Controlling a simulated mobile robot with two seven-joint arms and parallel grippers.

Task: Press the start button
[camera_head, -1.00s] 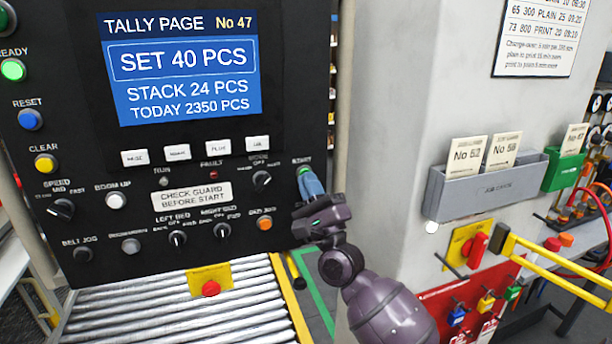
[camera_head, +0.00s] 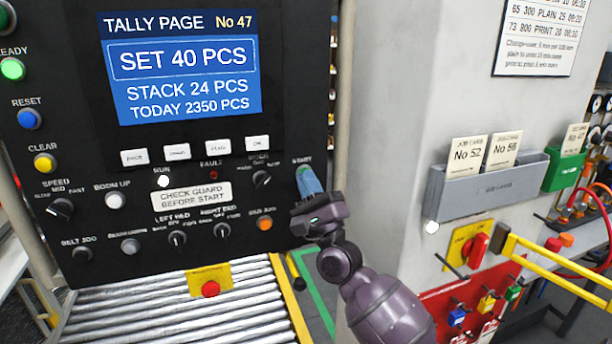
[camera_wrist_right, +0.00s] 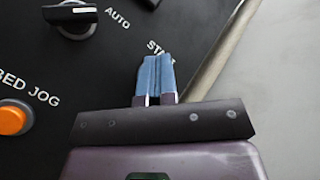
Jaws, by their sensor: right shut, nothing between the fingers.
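The black control panel (camera_head: 105,290) carries the START label at its right edge. The green start button (camera_head: 303,170) there is mostly covered by my right gripper (camera_head: 308,180). Its blue fingers are shut with nothing between them, and their tips are at the button. In the right wrist view the closed fingers (camera_wrist_right: 155,75) point at the START label and hide the button. I cannot tell whether they press it. The RUN lamp (camera_head: 163,181) is lit white. My left gripper is not in view.
An orange bed jog button (camera_head: 264,223) and a mode knob (camera_head: 262,178) sit close by. A red stop button (camera_head: 210,289) is below, over the rollers. A grey card rack (camera_head: 485,190) hangs on the wall to the right.

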